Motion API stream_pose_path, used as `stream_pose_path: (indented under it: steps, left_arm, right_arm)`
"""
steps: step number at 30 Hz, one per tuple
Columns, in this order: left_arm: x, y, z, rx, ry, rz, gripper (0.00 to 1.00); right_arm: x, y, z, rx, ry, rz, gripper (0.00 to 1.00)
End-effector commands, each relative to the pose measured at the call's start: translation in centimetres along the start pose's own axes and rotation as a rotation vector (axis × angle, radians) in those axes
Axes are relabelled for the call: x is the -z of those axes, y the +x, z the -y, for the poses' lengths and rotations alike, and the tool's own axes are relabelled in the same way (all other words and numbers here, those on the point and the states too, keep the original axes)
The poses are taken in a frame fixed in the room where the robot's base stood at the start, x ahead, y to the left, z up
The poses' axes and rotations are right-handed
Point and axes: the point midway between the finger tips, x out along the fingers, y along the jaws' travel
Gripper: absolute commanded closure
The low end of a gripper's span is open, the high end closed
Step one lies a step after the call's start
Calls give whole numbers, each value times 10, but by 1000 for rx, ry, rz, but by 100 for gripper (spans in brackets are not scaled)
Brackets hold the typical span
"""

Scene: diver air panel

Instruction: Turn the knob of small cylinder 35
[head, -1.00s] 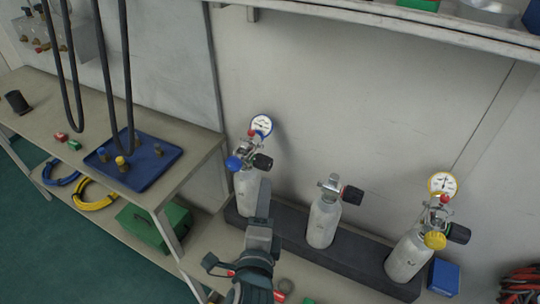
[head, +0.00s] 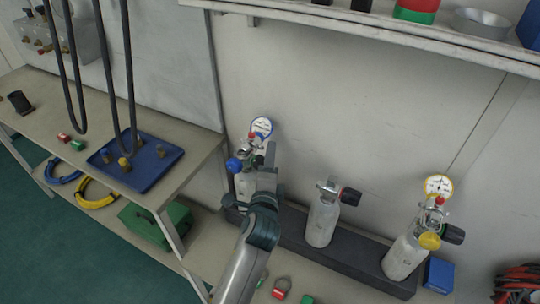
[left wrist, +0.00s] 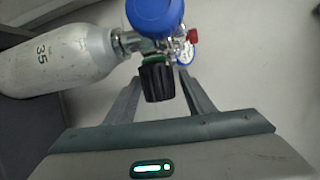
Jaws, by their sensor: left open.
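Small cylinder 35 (left wrist: 55,62) is grey-white and bears the number 35 in the left wrist view. In the head view it is the leftmost cylinder (head: 243,186), partly hidden by my left arm. Its black knob (left wrist: 156,82) lies between the fingers of my left gripper (left wrist: 158,85), which is open with a gap on each side of the knob. A blue regulator cap (left wrist: 155,15) and a gauge with a blue rim (head: 262,126) are fitted to this cylinder. In the head view my left gripper (head: 267,158) covers the knob. My right gripper is out of view.
A middle cylinder (head: 322,222) with a black knob and a right cylinder (head: 403,258) with a yellow cap stand in the same dark rack (head: 350,259). A blue tray (head: 150,176) lies on the left bench. A shelf (head: 400,22) runs overhead along the wall.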

Motion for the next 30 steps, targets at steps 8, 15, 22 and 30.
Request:
stream_pose_path:
  steps: [8, 15, 22, 30]
  left_arm:
    - [0, 12, 0, -1, 0, 0, 52]
    - [0, 11, 0, -1, 0, 0, 59]
    - [0, 11, 0, -1, 0, 0, 92]
    - [0, 11, 2, -12, 5, 0, 92]
  right_arm:
    - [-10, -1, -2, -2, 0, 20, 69]
    - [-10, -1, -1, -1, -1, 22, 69]
    - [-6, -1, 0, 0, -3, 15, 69]
    - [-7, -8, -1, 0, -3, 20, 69]
